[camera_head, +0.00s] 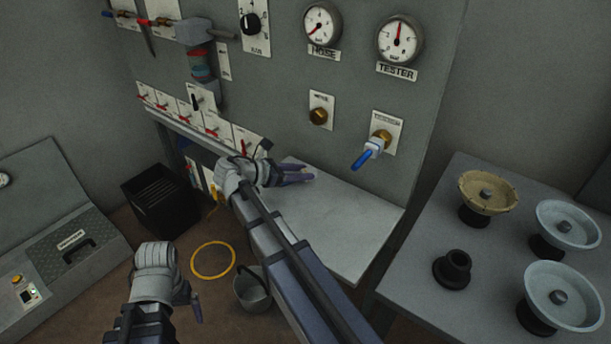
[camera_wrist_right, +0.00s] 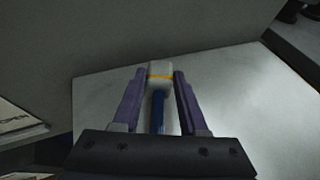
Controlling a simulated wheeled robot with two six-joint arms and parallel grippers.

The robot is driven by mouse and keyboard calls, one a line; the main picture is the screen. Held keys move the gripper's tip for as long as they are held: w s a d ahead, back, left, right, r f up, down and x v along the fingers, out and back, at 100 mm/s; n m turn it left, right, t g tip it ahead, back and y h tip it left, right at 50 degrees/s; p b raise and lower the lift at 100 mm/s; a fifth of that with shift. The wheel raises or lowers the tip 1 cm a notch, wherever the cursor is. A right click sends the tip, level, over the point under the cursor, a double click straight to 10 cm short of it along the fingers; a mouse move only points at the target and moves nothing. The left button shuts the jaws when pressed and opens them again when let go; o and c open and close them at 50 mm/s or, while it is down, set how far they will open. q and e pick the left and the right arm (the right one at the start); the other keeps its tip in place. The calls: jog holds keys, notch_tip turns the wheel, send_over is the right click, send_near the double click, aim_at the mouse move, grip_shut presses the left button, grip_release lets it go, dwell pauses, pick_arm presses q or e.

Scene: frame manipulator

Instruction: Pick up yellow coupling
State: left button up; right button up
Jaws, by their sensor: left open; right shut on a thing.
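The coupling, white with a thin yellow band (camera_wrist_right: 160,84) and a blue shaft, is between the two purple fingers of my right gripper (camera_head: 308,174). My right gripper is shut on it, just above the grey shelf (camera_head: 345,225) below the gauge panel. In the head view the fingers mostly hide the coupling. In the right wrist view the coupling lies lengthwise between the fingers, its pale head at the fingertips. Whether it touches the shelf I cannot tell. My left gripper (camera_head: 197,307) is open and apart, low over the floor at bottom left.
A white fitting with a blue handle (camera_head: 372,150) sticks out of the panel. The right table (camera_head: 405,290) holds several round caps. A black crate (camera_head: 160,205), a yellow ring (camera_head: 213,277) and a bucket (camera_head: 252,290) are on the floor. The shelf's right part is clear.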

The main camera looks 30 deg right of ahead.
grip_shut()
jog(key=shift+r, duration=0.15)
notch_tip(320, 180, up, 10)
jog(key=p, duration=1)
jog(key=shift+f, duration=0.2)
